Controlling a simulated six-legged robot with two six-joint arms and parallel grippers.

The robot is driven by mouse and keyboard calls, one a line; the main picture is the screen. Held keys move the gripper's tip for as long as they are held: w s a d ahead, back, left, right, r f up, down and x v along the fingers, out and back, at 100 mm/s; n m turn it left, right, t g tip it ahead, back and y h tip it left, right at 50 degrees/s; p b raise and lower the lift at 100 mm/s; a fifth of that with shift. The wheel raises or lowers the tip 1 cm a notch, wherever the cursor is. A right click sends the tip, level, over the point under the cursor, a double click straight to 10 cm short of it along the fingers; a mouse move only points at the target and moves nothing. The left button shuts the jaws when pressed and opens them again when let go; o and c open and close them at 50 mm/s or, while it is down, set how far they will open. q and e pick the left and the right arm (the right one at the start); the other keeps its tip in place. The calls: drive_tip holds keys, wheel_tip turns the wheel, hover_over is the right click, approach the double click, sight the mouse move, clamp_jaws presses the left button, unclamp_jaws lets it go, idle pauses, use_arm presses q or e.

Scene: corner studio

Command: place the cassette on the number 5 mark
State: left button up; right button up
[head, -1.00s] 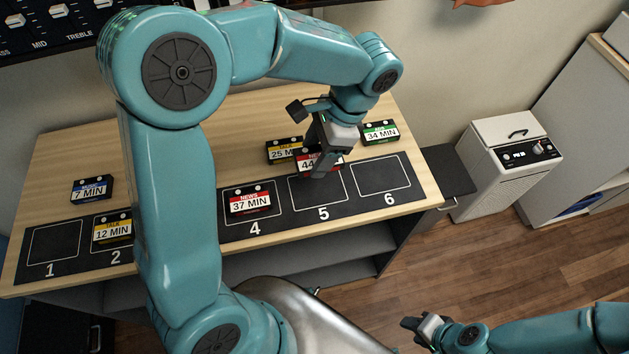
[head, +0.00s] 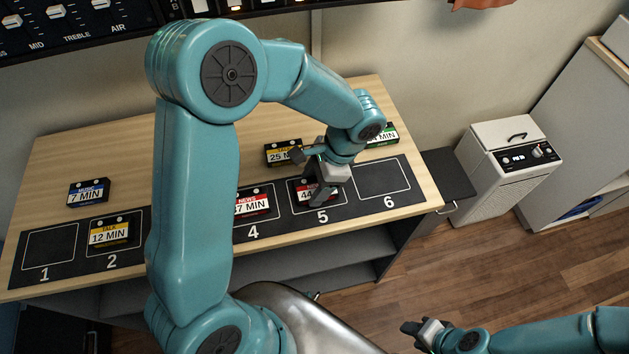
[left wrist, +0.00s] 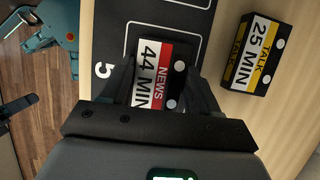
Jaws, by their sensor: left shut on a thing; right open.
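The red-and-white NEWS 44 MIN cassette (head: 306,192) lies over the outlined box of the number 5 mark (head: 324,216) on the dark strip. My left gripper (head: 318,196) is shut on this cassette, which also shows between the fingers in the left wrist view (left wrist: 160,74). There the printed 5 (left wrist: 103,69) is beside the cassette and part of the box outline shows around it. Whether the cassette touches the strip is hard to tell. My right gripper (head: 420,328) is open and empty, low in the head view and away from the table.
The 37 MIN cassette (head: 254,204) sits on mark 4, partly behind my left arm. The TALK 25 MIN cassette (head: 281,153) and a green cassette (head: 384,134) lie behind the strip. Mark 6 (head: 382,180) is empty. Mark 2 holds the 12 MIN cassette (head: 110,233).

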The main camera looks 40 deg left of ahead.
use_arm(q)
drive_tip(key=o, duration=1.1)
drive_tip(key=shift+f, duration=0.15)
drive_tip(key=shift+c, duration=0.2)
drive_tip(key=shift+r, duration=0.25)
drive_tip(key=p+v, duration=0.1)
drive_tip(key=v, duration=1.1)
drive_tip(key=shift+d, duration=0.1)
